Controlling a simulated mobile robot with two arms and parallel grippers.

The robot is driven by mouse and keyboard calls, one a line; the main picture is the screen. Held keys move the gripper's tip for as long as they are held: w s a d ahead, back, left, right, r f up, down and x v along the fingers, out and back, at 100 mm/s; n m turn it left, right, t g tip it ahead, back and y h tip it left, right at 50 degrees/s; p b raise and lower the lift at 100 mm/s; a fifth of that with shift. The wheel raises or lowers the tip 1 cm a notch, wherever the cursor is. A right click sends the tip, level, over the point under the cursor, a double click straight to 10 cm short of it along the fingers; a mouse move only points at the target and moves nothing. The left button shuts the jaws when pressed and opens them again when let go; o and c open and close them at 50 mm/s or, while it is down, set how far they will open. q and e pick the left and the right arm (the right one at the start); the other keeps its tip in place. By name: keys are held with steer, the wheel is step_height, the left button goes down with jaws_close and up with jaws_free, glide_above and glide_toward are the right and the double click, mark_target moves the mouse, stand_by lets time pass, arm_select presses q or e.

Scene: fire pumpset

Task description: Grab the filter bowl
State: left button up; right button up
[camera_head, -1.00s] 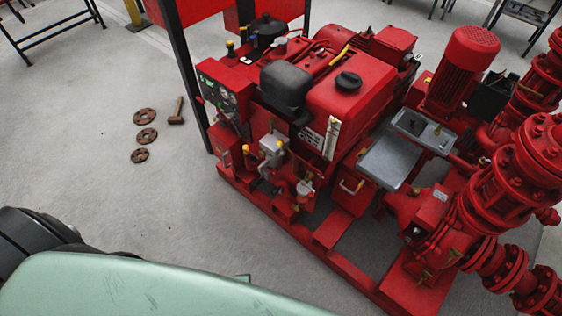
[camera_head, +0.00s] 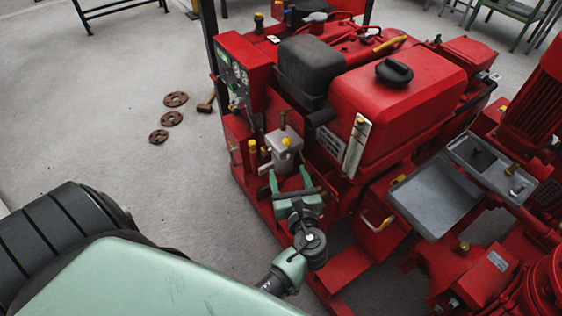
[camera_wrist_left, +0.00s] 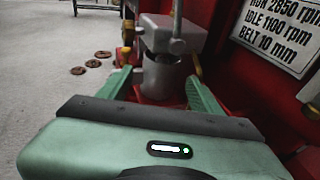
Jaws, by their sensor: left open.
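The filter bowl (camera_wrist_left: 160,76) is a grey cylinder below a boxy grey filter head (camera_wrist_left: 168,34) on the red pumpset. In the head view the grey filter head (camera_head: 284,141) shows, and the bowl (camera_head: 284,162) is partly visible just below it. My left gripper (camera_head: 289,178) is at the front of the filter, its fingers open. In the left wrist view its two green fingers (camera_wrist_left: 159,84) stand on either side of the bowl, with gaps visible between them and it. My right gripper is in neither view.
The red engine with its tank (camera_head: 400,90) and a white label plate (camera_wrist_left: 283,32) stands close right of the filter. A grey tray (camera_head: 437,198) is farther right.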

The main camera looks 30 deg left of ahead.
mark_target(285, 160)
arm_select(q)
steer(key=x, duration=0.2)
steer(key=b+x, duration=0.1)
steer(key=x, duration=0.2)
steer(key=shift+w+a+r, duration=0.15)
steer(key=shift+w, duration=0.1)
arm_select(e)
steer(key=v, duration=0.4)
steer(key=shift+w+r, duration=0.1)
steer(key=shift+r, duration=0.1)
arm_select(q)
steer(key=c, duration=1.1)
steer(key=shift+c, duration=1.1)
steer(key=shift+r, duration=0.15)
